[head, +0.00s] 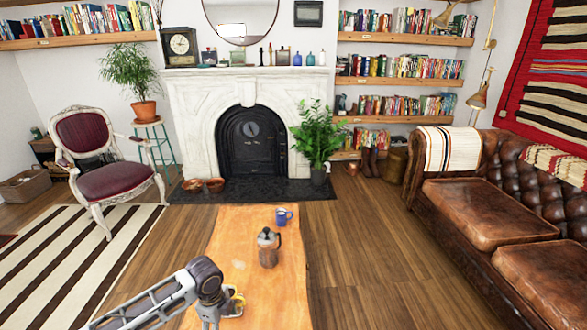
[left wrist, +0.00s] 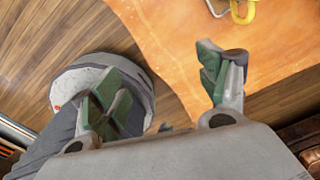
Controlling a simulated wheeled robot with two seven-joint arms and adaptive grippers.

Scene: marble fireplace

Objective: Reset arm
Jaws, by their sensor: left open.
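My left arm comes into the head view from the bottom left. My left gripper (head: 211,318) points down near the left edge of the wooden table (head: 236,236). In the left wrist view my left gripper (left wrist: 162,78) is open, with its two green-padded fingers apart and nothing between them. A yellow mug (head: 236,298) stands on the table just right of the gripper, partly hidden by it. Its yellow handle (left wrist: 243,11) shows at the top of the left wrist view, apart from the fingers. My right gripper is in neither view.
A leather sofa (head: 478,215) is on the right, and a red armchair (head: 107,165) is on the left. Wood floor (head: 365,250) lies open between table and sofa.

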